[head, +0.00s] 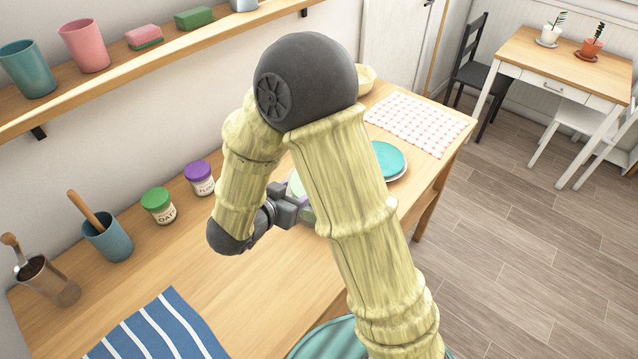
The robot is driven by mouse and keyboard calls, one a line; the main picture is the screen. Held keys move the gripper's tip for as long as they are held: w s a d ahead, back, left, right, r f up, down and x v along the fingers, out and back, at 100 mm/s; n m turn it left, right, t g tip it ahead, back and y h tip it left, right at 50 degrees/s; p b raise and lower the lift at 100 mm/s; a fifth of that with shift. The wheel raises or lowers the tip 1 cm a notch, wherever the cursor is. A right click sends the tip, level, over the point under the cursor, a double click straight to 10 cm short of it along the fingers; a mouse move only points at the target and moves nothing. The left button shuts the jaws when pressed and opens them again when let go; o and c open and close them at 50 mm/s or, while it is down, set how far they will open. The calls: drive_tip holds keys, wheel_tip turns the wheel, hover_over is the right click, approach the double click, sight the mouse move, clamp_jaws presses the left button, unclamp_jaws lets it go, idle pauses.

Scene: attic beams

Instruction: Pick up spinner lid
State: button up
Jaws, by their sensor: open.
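A flat round teal piece (388,159) lies on a pale round rim on the wooden counter, right of my arm; it may be the spinner lid, but I cannot tell for sure. My arm covers its left side. My gripper (296,203) is open, just left of my upper arm link and low over the counter. Its fingertips are mostly hidden by the arm.
Jars with green (158,205) and purple (200,178) lids stand along the wall, left of my gripper. A checked cloth (418,123) lies at the far end.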

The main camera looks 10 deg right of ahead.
drive_tip(key=p+x, duration=0.1)
drive_tip(key=x, duration=0.8)
drive_tip(key=shift+w+d, duration=0.1)
drive_tip(key=shift+w, duration=0.1)
drive_tip(key=shift+w+a+p+x, duration=0.1)
drive_tip(key=shift+p+x, duration=0.4)
drive_tip(key=shift+x, duration=0.8)
drive_tip(key=shift+w+a+p+x, duration=0.15)
drive_tip(key=shift+p+x, duration=0.3)
drive_tip(key=shift+x, duration=0.85)
clamp_jaws()
drive_tip(key=shift+r, duration=0.1)
wheel_tip(320, 180, up, 10)
drive_tip(key=shift+f+b, duration=0.1)
drive_tip(key=shift+b, duration=0.3)
